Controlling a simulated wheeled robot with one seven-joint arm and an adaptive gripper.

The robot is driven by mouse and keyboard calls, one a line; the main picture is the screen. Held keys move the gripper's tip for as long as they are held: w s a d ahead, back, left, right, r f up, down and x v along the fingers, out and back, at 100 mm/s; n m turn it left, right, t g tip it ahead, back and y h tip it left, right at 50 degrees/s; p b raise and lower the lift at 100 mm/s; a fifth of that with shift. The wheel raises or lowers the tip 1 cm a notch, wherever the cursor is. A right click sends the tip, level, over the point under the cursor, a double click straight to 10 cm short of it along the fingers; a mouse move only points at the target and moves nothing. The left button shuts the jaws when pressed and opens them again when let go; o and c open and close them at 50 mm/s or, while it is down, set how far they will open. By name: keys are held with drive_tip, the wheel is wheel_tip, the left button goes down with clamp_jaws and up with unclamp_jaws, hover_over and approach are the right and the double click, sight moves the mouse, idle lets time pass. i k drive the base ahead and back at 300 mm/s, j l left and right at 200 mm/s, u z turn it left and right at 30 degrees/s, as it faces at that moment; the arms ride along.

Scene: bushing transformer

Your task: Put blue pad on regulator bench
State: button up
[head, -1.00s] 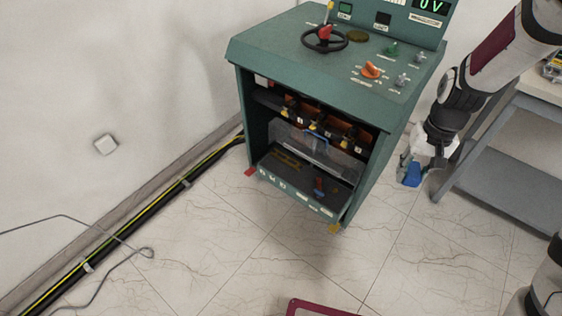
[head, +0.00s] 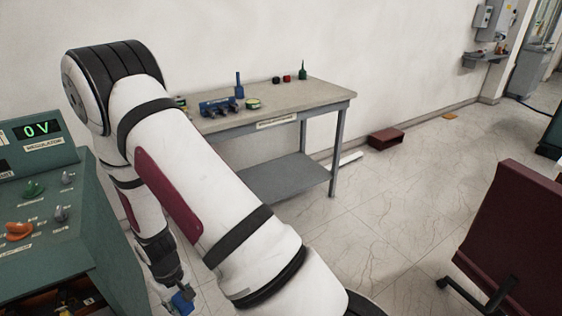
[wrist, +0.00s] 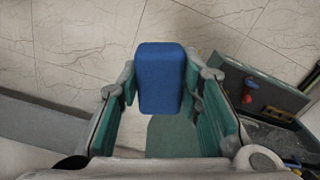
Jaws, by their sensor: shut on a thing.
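The blue pad (wrist: 160,80) is a soft-edged block held between the green-lined fingers of my gripper (wrist: 158,98) in the wrist view. In the head view the pad (head: 183,301) shows low, below my gripper (head: 178,288), near the bottom edge and above the floor. The fingers are shut on it. The bench (head: 265,124) stands against the wall, a beige-topped table with grey legs and a label on its front edge. My arm hides its left end. The pad is apart from the bench top and well below it.
Several items stand on the bench, including blue equipment (head: 219,107), a blue bottle (head: 239,86) and a green bottle (head: 302,70). The top's front right is clear. A green control console (head: 40,215) stands left. A maroon chair (head: 510,235) is at right. Open floor lies between.

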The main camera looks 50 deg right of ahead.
sight(301, 92)
drive_tip(key=i+l+z, duration=0.15)
drive_tip(key=l, duration=0.45)
drive_tip(key=i+l+z, duration=0.15)
drive_tip(key=i+l, duration=0.25)
drive_tip(key=i+l+z, duration=0.15)
drive_tip(key=i+l, duration=0.15)
drive_tip(key=l, duration=0.35)
drive_tip(key=i+l+z, duration=0.1)
drive_tip(key=i+l, duration=0.25)
drive_tip(key=l, duration=0.1)
